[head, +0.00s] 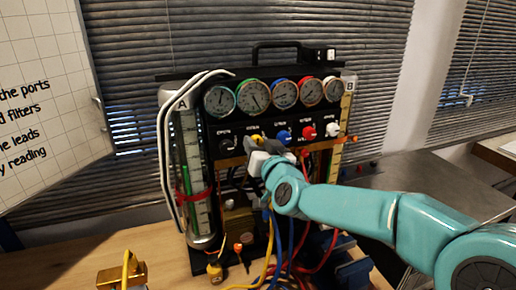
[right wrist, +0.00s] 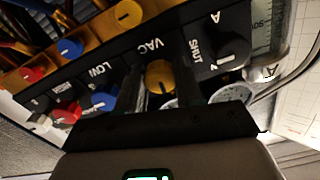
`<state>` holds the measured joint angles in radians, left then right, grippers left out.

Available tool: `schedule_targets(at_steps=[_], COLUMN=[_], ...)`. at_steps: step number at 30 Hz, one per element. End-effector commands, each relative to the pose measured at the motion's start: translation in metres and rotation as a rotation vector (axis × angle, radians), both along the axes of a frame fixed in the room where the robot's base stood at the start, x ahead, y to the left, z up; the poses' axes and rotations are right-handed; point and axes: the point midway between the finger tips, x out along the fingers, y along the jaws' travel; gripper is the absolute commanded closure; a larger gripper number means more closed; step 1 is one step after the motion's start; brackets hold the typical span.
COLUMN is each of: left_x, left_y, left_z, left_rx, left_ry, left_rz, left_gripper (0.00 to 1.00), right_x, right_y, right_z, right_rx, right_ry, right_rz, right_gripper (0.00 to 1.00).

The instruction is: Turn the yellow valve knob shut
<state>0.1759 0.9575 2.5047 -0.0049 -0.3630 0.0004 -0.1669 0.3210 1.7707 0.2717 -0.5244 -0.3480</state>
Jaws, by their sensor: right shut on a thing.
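The yellow valve knob (head: 256,139) is on the black panel of the gauge rig, between a black knob and a blue knob. Its top shows in the head view above my right gripper (head: 260,153). In the right wrist view the yellow knob (right wrist: 160,76) lies between the two dark fingers of my right gripper (right wrist: 162,88), beside the label VAC. The fingers are shut on it. The knob's exact turn angle is hard to tell. My left gripper is not in view.
Several gauges (head: 253,97) sit above the knob row. The black knob (head: 228,143) and blue knob (head: 283,136) are close on either side. Coloured hoses (head: 291,240) hang below. A brass block (head: 122,275) sits on the bench at front left.

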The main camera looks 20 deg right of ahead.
Motion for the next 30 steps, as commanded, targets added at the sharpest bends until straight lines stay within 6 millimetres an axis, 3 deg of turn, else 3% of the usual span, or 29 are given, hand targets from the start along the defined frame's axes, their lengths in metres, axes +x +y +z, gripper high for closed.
schedule_targets(at_steps=[12, 30], left_x=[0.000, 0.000], left_y=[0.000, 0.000], left_z=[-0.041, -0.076], left_rx=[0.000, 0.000], left_ry=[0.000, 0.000], left_rz=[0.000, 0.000], left_gripper=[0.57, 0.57], right_x=[0.000, 0.000], right_y=[0.001, 0.001], right_z=[-0.004, -0.001], right_rx=[0.348, 0.919], right_ry=[0.009, 0.030], right_rz=[0.001, 0.001], right_gripper=[0.95, 0.95])
